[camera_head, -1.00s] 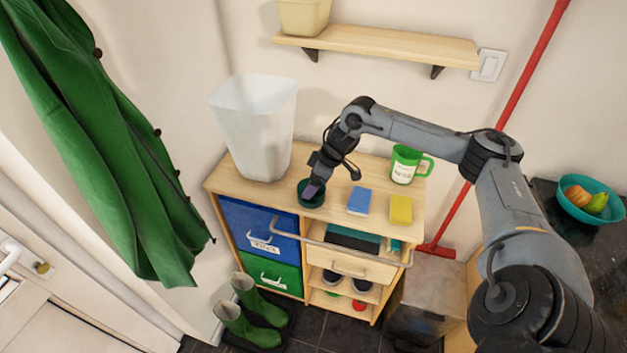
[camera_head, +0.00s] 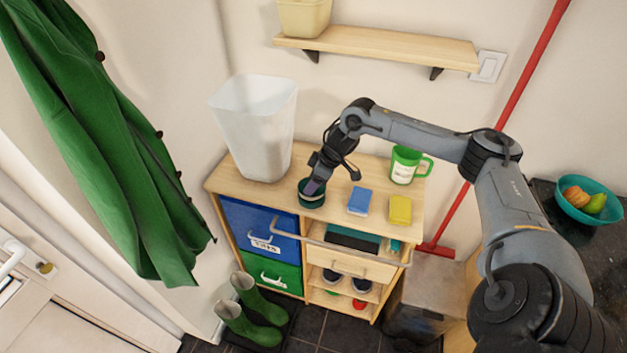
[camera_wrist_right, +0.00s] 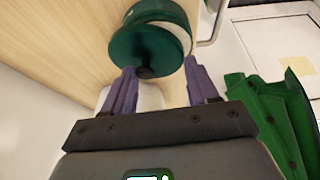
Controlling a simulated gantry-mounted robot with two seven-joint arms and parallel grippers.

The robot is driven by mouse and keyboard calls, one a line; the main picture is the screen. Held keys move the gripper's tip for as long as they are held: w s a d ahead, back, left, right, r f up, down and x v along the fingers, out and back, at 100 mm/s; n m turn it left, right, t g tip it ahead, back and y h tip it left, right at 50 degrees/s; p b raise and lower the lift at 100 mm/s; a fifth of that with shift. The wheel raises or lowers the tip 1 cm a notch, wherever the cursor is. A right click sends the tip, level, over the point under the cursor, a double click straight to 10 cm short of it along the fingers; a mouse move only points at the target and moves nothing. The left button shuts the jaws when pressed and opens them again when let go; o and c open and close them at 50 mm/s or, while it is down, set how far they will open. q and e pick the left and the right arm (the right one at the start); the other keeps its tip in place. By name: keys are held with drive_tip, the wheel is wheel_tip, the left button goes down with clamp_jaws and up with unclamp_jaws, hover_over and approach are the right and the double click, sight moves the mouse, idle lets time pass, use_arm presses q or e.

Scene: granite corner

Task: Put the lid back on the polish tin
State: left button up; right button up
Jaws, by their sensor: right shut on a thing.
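The polish tin (camera_head: 311,203) is a round dark green tin with a pale band, on the wooden cabinet top near its front edge. In the right wrist view the tin (camera_wrist_right: 172,12) shows just beyond the lid. The purple fingers (camera_wrist_right: 160,72) straddle the lid in the wrist view. My left gripper is not in view.
A blue block (camera_head: 359,201), a yellow block (camera_head: 400,210) and a green mug (camera_head: 406,165) stand right of the tin. A white bin (camera_head: 254,130) stands behind left. A rail (camera_head: 340,247) runs along the cabinet front. A shelf (camera_head: 380,46) is above.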

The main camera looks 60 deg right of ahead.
drive_tip(key=shift+f, duration=0.1)
drive_tip(key=o, duration=1.3)
drive_tip(key=shift+o, duration=1)
drive_tip(key=shift+r+p, duration=1.6)
drive_tip(key=shift+p, duration=0.05)
wheel_tip(320, 180, up, 4)
drive_tip(key=p, duration=0.4)
drive_tip(key=shift+c, duration=0.2)
